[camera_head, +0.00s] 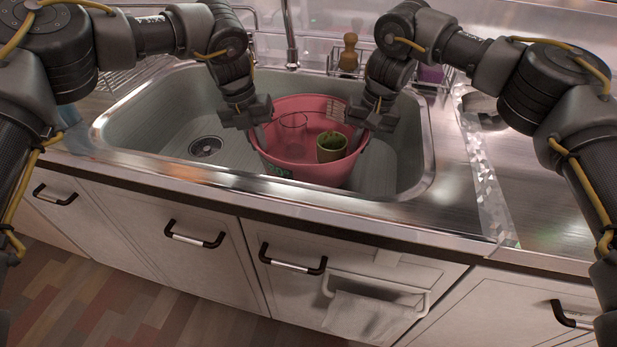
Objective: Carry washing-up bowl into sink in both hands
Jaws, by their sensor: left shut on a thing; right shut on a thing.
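The pink washing-up bowl (304,173) is inside the steel sink (136,122), in its right half. A clear glass (292,133) and a green cup (331,148) stand in the bowl. My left gripper (256,131) is shut on the bowl's left rim. My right gripper (358,135) is shut on its right rim. The bowl looks roughly level. Whether its base touches the sink floor is hidden.
The drain (206,147) shows in the sink's left half, which is clear. A tap (291,40) rises behind the sink. A wire rack with a wooden brush (348,54) stands at the back. Cabinets with dark handles and a hanging towel (362,316) are in front.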

